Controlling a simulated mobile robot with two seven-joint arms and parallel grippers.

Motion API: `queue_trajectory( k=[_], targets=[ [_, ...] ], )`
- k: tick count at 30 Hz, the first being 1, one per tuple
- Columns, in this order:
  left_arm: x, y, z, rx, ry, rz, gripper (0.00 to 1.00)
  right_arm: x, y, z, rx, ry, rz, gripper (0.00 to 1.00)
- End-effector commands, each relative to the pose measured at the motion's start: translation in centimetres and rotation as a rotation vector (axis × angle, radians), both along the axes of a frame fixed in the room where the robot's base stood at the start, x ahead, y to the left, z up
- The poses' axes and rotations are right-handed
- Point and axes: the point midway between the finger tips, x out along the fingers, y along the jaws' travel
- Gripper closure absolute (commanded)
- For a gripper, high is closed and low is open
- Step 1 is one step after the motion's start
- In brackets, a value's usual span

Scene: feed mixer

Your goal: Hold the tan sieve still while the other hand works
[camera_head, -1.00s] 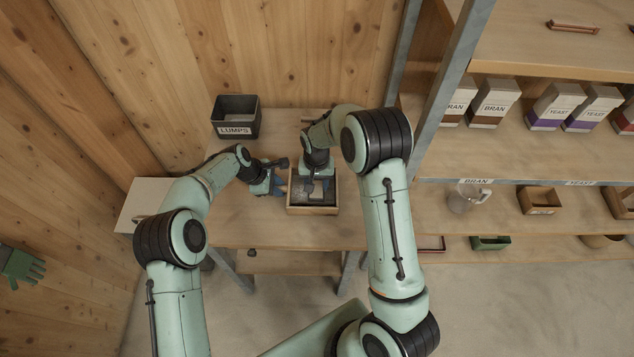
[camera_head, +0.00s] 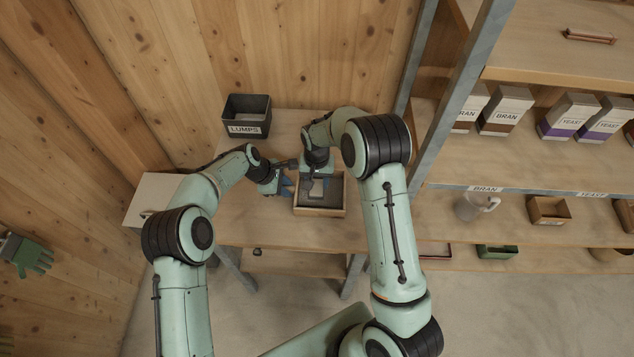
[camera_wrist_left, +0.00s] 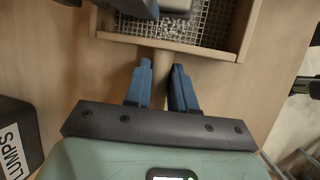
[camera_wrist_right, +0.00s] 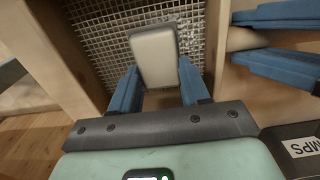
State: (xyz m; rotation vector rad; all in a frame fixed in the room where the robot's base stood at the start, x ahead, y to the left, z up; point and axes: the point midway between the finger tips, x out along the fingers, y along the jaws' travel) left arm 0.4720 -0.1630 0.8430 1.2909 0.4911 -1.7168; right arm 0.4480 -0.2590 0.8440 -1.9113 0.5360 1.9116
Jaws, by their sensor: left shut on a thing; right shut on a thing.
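The tan sieve (camera_head: 320,212) is a square wooden frame with a wire mesh floor, on the table in the head view. My left gripper (camera_wrist_left: 160,72) is shut on its short round handle (camera_wrist_left: 160,58), at the sieve's left side in the head view. My right gripper (camera_wrist_right: 157,78) is shut on a pale rounded block (camera_wrist_right: 154,52) over the mesh inside the frame. The mesh (camera_wrist_left: 212,22) carries small pale bits. I cannot tell whether the block touches the mesh. My right arm hides part of the sieve's back in the head view.
A dark bin labelled LUMPS (camera_head: 247,115) stands at the table's back left. Shelves on the right hold BRAN (camera_head: 505,110) and YEAST (camera_head: 568,117) boxes and a clear jug (camera_head: 474,206). A grey shelf post (camera_head: 455,110) rises close to my right arm. The table front (camera_head: 270,235) is clear.

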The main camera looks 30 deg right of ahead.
Motion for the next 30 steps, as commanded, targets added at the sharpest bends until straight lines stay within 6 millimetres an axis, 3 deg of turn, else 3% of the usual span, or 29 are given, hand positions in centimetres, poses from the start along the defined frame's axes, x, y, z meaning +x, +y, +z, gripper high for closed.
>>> queue_trajectory(
  k=[7,18,30],
  targets=[
    [-0.1,0.0,-0.1,0.000,0.004,-0.001,1.00,-0.3,0.0,-0.1,-0.002,0.002,-0.001,0.79],
    [-0.1,0.0,-0.1,0.000,0.002,0.000,1.00,-2.5,1.2,0.2,-0.001,0.002,-0.001,0.79],
    [-0.1,0.0,-0.1,0.000,0.002,0.000,1.00,-2.4,1.1,0.2,-0.001,0.000,-0.002,0.79]
  ],
)
